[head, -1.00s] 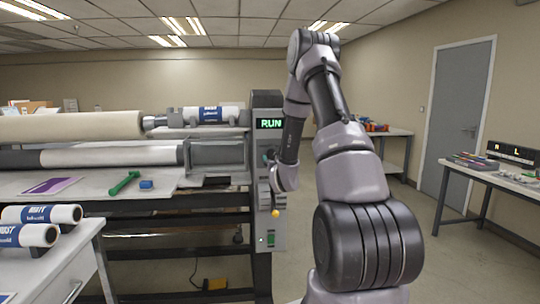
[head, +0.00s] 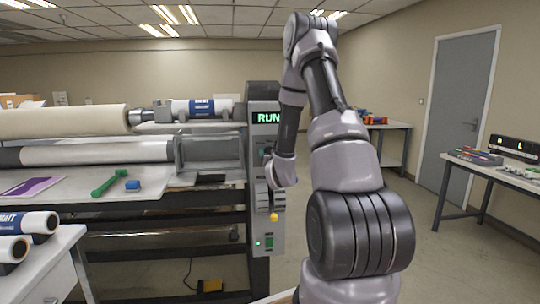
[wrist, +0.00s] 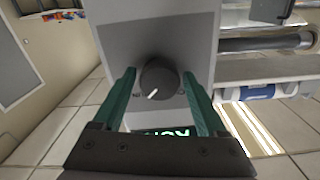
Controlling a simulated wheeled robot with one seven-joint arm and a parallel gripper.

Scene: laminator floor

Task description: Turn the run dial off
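The run dial (wrist: 160,77) is a round dark knob with a white pointer line, on the grey face of the control column (wrist: 125,35) in the wrist view. The pointer slants to the lower left of that picture. My gripper (wrist: 160,88) is open, with one green finger on each side of the dial. Gaps show between fingers and knob; I cannot tell how far the tips are from the panel. A green RUN display (head: 268,117) is lit on the column in the head view. There my arm's end hides the dial.
A yellow knob (head: 274,217) and a green switch (head: 269,243) sit lower on the column. The laminator's rollers (head: 95,152) and bed run left. A green tool (head: 109,183) and blue block (head: 133,185) lie on the bed. Open floor lies to the right.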

